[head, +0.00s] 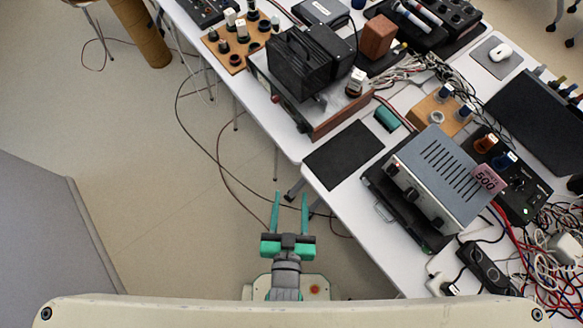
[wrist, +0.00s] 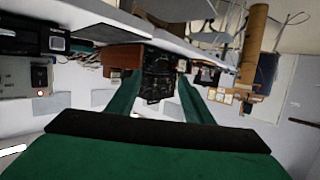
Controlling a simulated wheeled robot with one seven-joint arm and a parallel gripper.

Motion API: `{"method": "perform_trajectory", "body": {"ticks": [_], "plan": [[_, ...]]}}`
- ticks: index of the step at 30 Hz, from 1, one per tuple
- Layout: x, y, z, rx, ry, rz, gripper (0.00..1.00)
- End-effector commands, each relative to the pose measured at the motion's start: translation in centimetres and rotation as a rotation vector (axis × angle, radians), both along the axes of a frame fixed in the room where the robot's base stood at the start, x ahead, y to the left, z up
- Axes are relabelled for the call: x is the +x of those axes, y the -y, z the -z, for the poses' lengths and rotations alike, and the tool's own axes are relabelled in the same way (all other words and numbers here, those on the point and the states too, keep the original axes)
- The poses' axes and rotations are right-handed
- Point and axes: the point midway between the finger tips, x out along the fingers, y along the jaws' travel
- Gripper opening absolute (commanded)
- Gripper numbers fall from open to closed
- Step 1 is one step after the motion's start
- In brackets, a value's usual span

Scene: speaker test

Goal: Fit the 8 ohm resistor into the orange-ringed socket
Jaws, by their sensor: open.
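My gripper (head: 290,198) is open and empty. It is over the floor, left of the table edge, with its two green fingers pointing toward the table. The fingers also show in the wrist view (wrist: 160,82), with nothing between them but distant equipment. A green cylinder (head: 388,118) lies on the table beside a black mat; it may be the resistor, but I cannot read a label. A black box (head: 515,185) behind the grey instrument carries an orange-brown part (head: 486,143) and a blue part. I cannot tell whether the orange part is the ringed socket.
The white table (head: 335,195) runs diagonally. A black mat (head: 343,155) is bare. A grey instrument (head: 437,180) with a pink "500" tag stands right of it. A tube amplifier (head: 310,85), a wooden board (head: 440,115) and loose cables crowd the table. Cables lie on the floor.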

Motion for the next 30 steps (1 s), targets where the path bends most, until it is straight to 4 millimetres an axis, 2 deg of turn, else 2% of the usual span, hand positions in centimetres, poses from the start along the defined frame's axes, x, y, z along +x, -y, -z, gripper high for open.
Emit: {"method": "perform_trajectory", "body": {"ticks": [1,3,6,10,15,30], "plan": [[-1.9,-0.2,-0.1,-0.002,-0.003,-0.013,0.47],[-3.9,-0.2,-0.8,-0.008,0.008,-0.028,0.47],[-6.2,-0.1,-1.8,-0.013,0.024,-0.042,0.47],[-8.1,0.1,-2.9,-0.021,0.04,-0.054,0.47],[-8.9,0.3,-3.4,-0.025,0.049,-0.059,0.47],[-8.9,0.2,-3.4,-0.024,0.049,-0.058,0.47]]}}
